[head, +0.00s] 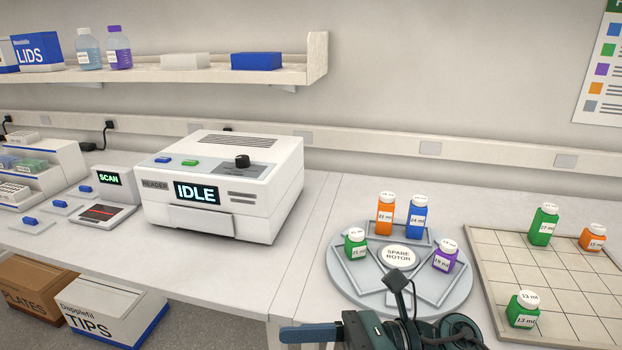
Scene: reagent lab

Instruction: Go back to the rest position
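One of my dark grippers, which I take to be the right one (404,290), shows at the bottom edge, right of the middle. Its thin upper part reaches up in front of the near side of the round spare rotor plate (349,282). The lower part and much of its arm are cut off by the frame. No bottle is seen in it, but its finger gap cannot be made out. My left gripper is not in view.
Orange, blue, green and purple bottles (386,217) stand on the rotor plate. The gridded tray (480,262) at right holds two green bottles and an orange one. The reader (222,185) shows IDLE. A shelf (318,58) hangs above. Bare counter lies left of the rotor.

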